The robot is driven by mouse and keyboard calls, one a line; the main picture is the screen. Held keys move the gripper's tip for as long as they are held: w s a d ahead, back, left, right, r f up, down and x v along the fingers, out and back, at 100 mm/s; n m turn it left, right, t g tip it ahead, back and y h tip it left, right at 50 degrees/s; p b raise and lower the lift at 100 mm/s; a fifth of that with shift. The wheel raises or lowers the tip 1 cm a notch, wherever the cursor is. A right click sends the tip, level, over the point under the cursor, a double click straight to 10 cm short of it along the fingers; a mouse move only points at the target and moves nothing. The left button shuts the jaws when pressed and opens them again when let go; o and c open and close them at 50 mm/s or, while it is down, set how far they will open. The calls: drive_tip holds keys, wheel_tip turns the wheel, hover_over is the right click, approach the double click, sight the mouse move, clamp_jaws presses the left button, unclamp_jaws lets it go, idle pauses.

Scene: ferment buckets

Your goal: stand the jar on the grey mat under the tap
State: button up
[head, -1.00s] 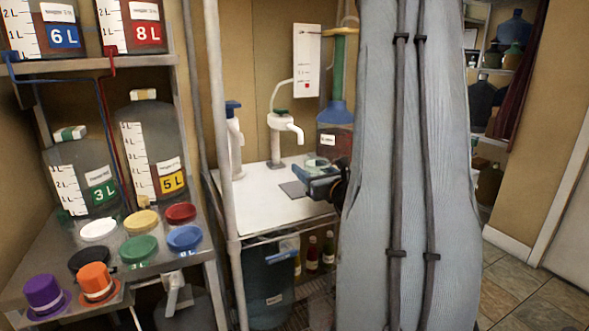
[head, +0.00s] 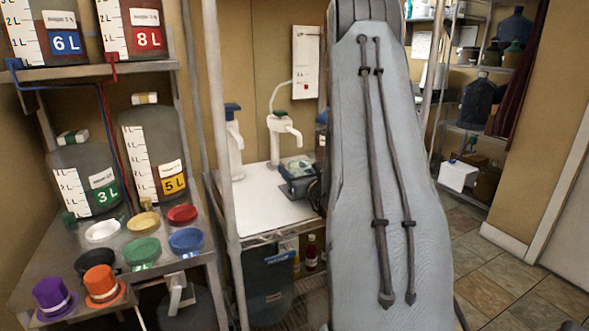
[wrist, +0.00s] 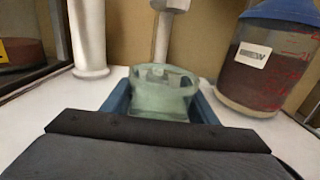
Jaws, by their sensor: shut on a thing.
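The jar (wrist: 160,92) is pale green, see-through glass and stands upright between the two blue fingers of my gripper (wrist: 161,106) in the wrist view. My gripper is shut on it. In the head view my gripper (head: 298,178) is over the white counter, just in front of the tap, and the jar (head: 291,163) shows small and partly covered at its tip. The white tap (head: 284,128) stands at the back of the counter; its post (wrist: 162,38) rises behind the jar in the wrist view. I cannot tell whether the jar touches the surface.
A second white tap (head: 234,140) stands left of the first. A large bottle of dark liquid (wrist: 262,65) stands close on the right in the wrist view. A white post (head: 225,120) rises at the counter's front left. The counter's left part (head: 255,212) is clear.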

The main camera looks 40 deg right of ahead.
drive_tip(key=shift+f, duration=0.1)
drive_tip(key=o, duration=1.3)
drive_tip(key=shift+c, duration=0.2)
drive_tip(key=shift+s, duration=0.2)
drive_tip(key=b+v, duration=0.2)
drive_tip(key=v, duration=0.9)
drive_tip(key=shift+s+a, duration=0.1)
drive_tip(key=shift+s, duration=0.2)
